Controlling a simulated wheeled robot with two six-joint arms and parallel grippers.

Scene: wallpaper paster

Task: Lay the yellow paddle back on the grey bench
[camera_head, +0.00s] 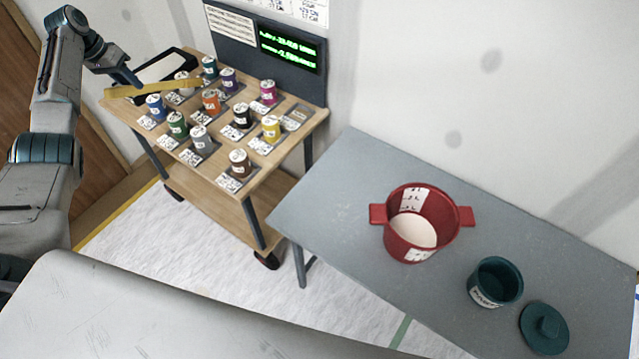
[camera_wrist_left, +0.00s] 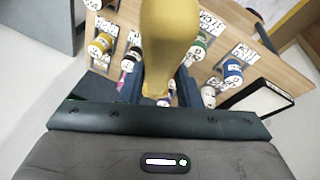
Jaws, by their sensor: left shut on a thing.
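The yellow paddle (camera_head: 165,87) is held roughly level above the back left of a wooden cart, well away from the bench. My left gripper (camera_head: 134,84) is shut on it near its left end in the head view. In the left wrist view the paddle (camera_wrist_left: 168,40) stretches away from between the fingers of the left gripper (camera_wrist_left: 160,92). The grey bench (camera_head: 340,210) stands to the right, its left part bare. My right gripper is not in view.
The wooden cart (camera_head: 212,183) carries several coloured cans on labelled spots and a black-framed white tray (camera_head: 160,67). On the bench stand a red two-handled pot (camera_head: 412,250), a dark green cup (camera_head: 508,282) and a green lid (camera_head: 535,335). A display panel (camera_head: 288,47) rises behind the cart.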

